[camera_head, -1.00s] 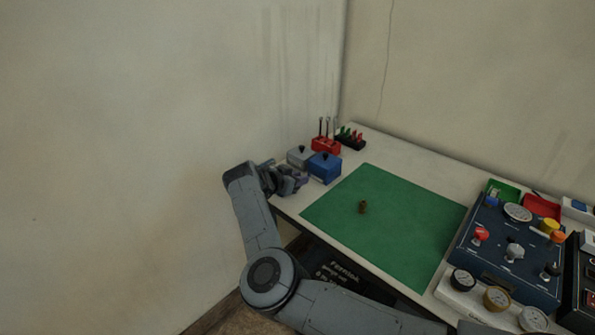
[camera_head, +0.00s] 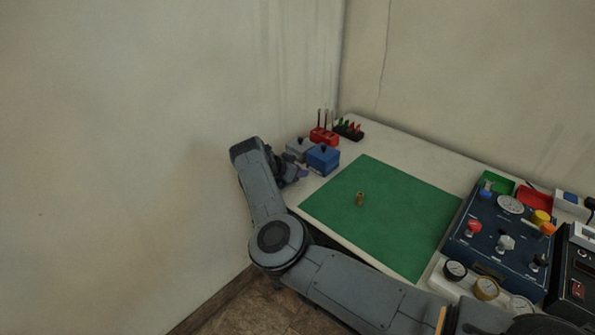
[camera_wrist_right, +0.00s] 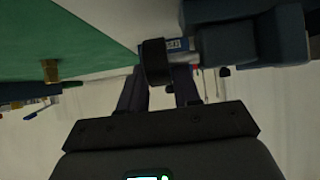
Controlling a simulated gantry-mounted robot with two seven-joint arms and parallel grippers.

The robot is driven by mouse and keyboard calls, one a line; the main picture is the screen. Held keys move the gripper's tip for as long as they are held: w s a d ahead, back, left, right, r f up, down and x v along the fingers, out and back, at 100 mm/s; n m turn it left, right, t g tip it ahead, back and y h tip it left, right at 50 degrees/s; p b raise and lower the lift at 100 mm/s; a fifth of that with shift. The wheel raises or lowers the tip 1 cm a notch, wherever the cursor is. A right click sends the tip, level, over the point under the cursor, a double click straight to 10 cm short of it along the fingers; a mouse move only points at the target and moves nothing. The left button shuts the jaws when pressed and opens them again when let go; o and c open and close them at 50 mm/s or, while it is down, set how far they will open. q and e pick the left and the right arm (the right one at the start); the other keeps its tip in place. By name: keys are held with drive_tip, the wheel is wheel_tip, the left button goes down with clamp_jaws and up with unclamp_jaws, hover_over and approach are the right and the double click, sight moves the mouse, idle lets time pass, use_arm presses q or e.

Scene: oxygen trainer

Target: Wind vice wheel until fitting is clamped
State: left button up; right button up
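A blue-grey vice (camera_head: 299,171) sits at the table's left edge in the head view, mostly hidden behind my right gripper (camera_head: 289,174). The right wrist view shows the vice body (camera_wrist_right: 255,38), a short silver spindle (camera_wrist_right: 183,58) and a dark round wheel (camera_wrist_right: 155,62). My right gripper (camera_wrist_right: 162,78) has its fingers apart, with the wheel at the fingertips, nearer the left finger. Whether they touch it is unclear. A small brass fitting (camera_head: 360,199) stands upright on the green mat, apart from the vice; it also shows in the wrist view (camera_wrist_right: 50,70). My left gripper is out of view.
A blue box (camera_head: 323,159) and a grey box (camera_head: 298,149) stand just behind the vice. A red tool holder (camera_head: 324,136) is farther back. The green mat (camera_head: 400,215) is otherwise clear. A blue gauge panel (camera_head: 490,250) is at the right.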

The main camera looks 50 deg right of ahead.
drive_tip(key=shift+f, duration=0.1)
drive_tip(key=shift+a+r, duration=0.4)
drive_tip(key=shift+a, duration=0.1)
drive_tip(key=s+p+v, duration=0.1)
drive_tip(key=p+v, duration=0.1)
drive_tip(key=v, duration=0.7)
drive_tip(key=shift+w+a+r, duration=0.2)
drive_tip(key=shift+w, duration=0.3)
